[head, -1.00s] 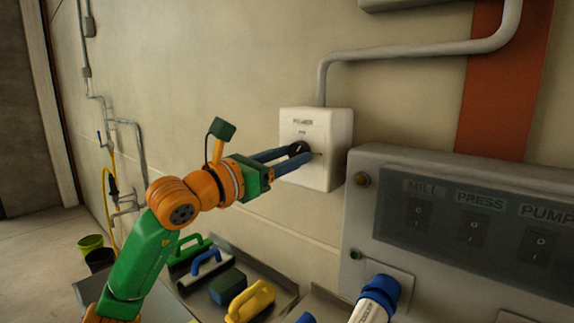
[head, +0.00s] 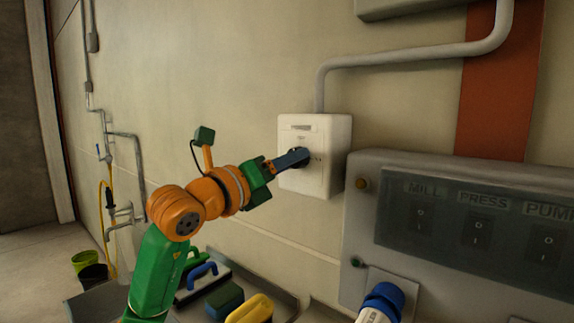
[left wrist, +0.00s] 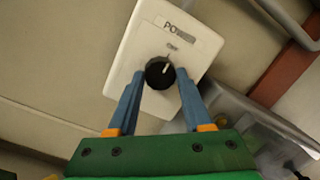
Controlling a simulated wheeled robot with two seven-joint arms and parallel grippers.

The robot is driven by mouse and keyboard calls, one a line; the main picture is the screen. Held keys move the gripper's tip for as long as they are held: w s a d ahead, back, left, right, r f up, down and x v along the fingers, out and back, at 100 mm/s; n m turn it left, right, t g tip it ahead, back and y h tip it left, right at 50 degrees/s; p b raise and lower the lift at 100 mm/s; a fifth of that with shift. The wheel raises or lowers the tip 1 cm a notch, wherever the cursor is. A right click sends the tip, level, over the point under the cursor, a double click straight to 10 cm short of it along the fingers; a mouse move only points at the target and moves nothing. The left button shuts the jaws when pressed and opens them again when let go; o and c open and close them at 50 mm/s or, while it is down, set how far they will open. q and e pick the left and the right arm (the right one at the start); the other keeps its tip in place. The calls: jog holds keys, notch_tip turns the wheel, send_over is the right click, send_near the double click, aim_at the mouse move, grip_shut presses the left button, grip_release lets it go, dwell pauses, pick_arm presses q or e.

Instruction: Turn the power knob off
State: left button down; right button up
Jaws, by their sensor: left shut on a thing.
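The white power box (head: 325,180) is on the wall, with a POWER label at its top. In the head view the fingers mostly hide the knob. In the left wrist view my gripper (left wrist: 160,76) comes from below. My right gripper is not in view.
A grey panel (head: 362,225) with MILL, PRESS and PUMP switches stands right of the box. A blue-and-white connector (head: 384,300) juts out below it. Brushes, including a yellow one (head: 250,309), lie in a tray below my left arm. A conduit (head: 400,54) runs above the box.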

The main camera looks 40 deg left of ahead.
pick_arm(q)
jog(key=shift+r, duration=0.2)
dwell(0.3)
jog(key=c, duration=0.7)
grip_release()
jog(key=o, duration=0.3)
jog(key=shift+o, duration=0.4)
jog(key=shift+w+f, duration=0.15)
jog(key=s+b, duration=0.3)
jog(key=s, duration=0.4)
jog(key=shift+a+f, duration=0.25)
jog(key=shift+f, duration=0.2)
